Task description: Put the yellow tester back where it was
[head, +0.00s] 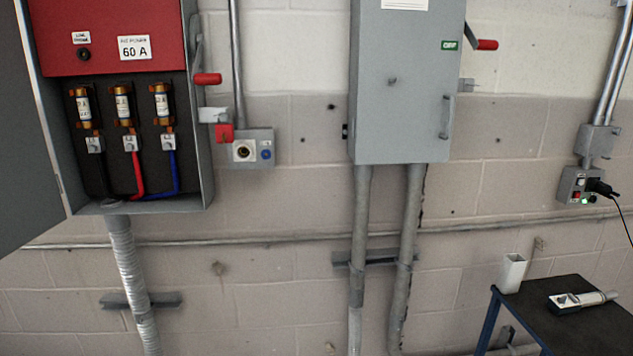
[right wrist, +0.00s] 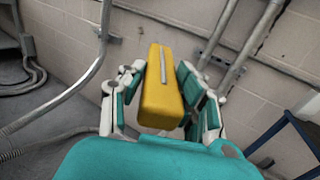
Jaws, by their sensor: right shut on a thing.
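The yellow tester (right wrist: 160,104) is a yellow block with a pale strip along its face, seen in the right wrist view. My right gripper (right wrist: 163,82) is shut on it, with a finger on each side. The tester is held in the air, with wall and pipes behind it. Neither the tester nor either gripper shows in the head view. My left gripper is in neither view.
A dark-topped table (head: 566,332) stands at the lower right, bearing an open white holder (head: 510,273) and a grey and white handheld device (head: 581,301). The open fuse box (head: 125,50), closed grey cabinet (head: 407,110) and conduits (head: 361,240) line the wall.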

